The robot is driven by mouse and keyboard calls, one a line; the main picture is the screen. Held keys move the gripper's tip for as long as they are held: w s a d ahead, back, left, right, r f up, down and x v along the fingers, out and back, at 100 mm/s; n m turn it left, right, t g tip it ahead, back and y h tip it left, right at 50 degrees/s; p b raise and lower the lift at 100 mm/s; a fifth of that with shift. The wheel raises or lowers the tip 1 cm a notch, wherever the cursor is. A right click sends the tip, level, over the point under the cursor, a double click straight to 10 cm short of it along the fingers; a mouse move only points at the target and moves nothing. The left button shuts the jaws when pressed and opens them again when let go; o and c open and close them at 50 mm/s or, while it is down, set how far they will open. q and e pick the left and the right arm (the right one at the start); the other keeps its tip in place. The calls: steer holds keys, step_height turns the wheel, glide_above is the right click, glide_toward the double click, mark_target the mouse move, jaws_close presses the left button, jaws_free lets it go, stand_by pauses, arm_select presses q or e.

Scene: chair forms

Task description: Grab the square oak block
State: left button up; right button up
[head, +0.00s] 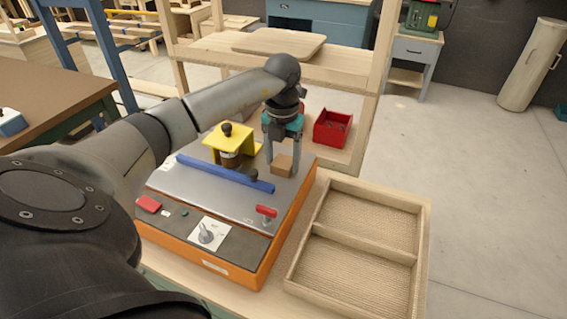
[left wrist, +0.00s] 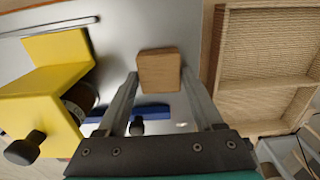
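The square oak block (head: 282,166) is a small light-brown wooden cube on the grey top plate of the orange-sided machine. In the left wrist view the block (left wrist: 159,71) lies just beyond my fingertips, near the middle between them. My left gripper (head: 283,168) points down at the block in the head view. In the left wrist view its two fingers (left wrist: 160,75) are spread apart with nothing held between them. Whether the fingers reach down beside the block is hard to tell. My right gripper is not in view.
A yellow bracket with a black knob (head: 233,142) stands left of the block. A blue bar (head: 225,173) lies in front. A two-compartment wooden tray (head: 357,260) sits to the right, empty. A red bin (head: 332,129) stands behind.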

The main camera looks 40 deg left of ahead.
arm_select(q)
steer(key=c, duration=0.9)
steer(key=shift+c, duration=0.2)
steer(key=shift+r, duration=0.15)
